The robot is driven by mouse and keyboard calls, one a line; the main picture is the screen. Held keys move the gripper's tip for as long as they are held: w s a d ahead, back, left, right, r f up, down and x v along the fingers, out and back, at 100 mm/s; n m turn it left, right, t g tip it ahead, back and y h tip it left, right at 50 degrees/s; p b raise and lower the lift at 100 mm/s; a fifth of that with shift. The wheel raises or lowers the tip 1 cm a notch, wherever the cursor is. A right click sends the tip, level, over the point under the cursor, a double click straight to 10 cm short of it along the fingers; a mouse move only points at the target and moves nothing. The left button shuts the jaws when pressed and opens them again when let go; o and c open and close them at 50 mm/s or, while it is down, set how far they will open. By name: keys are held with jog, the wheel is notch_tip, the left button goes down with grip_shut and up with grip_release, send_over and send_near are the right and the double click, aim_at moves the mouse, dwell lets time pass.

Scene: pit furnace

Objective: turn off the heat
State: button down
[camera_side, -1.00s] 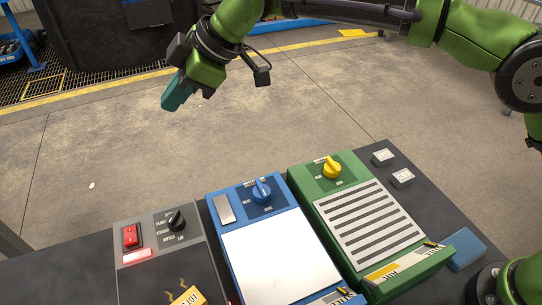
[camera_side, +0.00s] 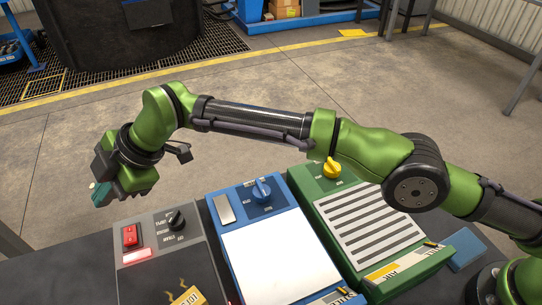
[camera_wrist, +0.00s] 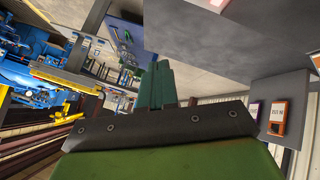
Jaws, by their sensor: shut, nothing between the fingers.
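A dark grey panel (camera_side: 150,225) at the front left in the side view bears a red rocker switch (camera_side: 130,236), a glowing red lamp bar (camera_side: 136,255) and a black knob (camera_side: 176,220). A yellow label marked hot (camera_side: 189,296) lies at its lower edge. A blue unit (camera_side: 219,187) with a blue knob (camera_side: 262,190) stands beside it, then a green unit (camera_side: 300,182) with a yellow knob (camera_side: 332,168). My gripper (camera_side: 101,194) is shut and empty, above and left of the dark panel, apart from it. Its teal fingers (camera_wrist: 157,84) show in the wrist view.
My arm reaches across above the green and blue units. A dark pit (camera_side: 120,40) lies beyond a yellow floor line. The wrist view is tilted and shows blue machinery (camera_wrist: 40,75) and wall boxes (camera_wrist: 272,118).

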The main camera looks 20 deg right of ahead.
aim_at(133, 239)
jog(key=shift+s+f, duration=0.15)
jog(key=shift+f, duration=1.3)
jog(key=shift+s+f, duration=0.2)
jog(key=shift+f, duration=1.25)
jog(key=shift+s+f, duration=0.15)
jog(key=shift+f, duration=1.3)
jog(key=shift+f, duration=0.4)
jog(key=shift+s+f, duration=0.1)
jog(key=shift+f, duration=0.25)
jog(key=shift+r, duration=0.15)
jog(key=shift+r, duration=0.65)
jog(key=shift+w+r, duration=0.2)
jog(key=shift+r, duration=1.05)
jog(key=shift+w+r, duration=0.2)
jog(key=shift+r, duration=1.05)
